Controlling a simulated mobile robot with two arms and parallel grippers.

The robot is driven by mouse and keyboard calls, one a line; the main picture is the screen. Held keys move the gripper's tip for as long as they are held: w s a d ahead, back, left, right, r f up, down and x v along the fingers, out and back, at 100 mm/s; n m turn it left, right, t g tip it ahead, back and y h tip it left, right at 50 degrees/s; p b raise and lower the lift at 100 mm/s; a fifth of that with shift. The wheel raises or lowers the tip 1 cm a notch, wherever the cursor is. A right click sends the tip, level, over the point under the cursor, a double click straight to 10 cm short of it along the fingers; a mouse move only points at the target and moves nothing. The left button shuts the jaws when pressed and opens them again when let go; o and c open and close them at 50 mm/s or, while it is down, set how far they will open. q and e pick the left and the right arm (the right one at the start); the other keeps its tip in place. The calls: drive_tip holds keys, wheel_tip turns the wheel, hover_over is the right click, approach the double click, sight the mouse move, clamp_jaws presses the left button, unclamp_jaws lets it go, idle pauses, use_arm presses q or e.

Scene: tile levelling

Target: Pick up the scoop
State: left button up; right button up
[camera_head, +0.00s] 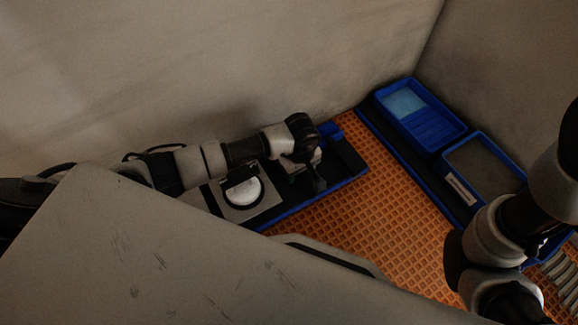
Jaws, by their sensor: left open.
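My left arm reaches in from the left along the wall, and its gripper (317,183) points down over a dark, blue-edged tray (350,168). The gripper is open, small and dark in the picture. A small blue piece (330,131) shows just behind the left wrist; I cannot tell whether it is part of the scoop. I cannot make out the scoop clearly anywhere; the arm hides part of the tray.
A grey square holder with a white round piece (243,191) sits left of the gripper. Two blue trays (462,128) stand along the right wall, one holding grey material (480,165). Orange grid floor (375,225) lies open between. Walls rise close behind and at right.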

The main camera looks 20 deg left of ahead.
use_arm(q)
drive_tip(key=shift+f, duration=0.55)
drive_tip(key=shift+r, duration=0.15)
drive_tip(key=shift+c, duration=0.4)
clamp_jaws()
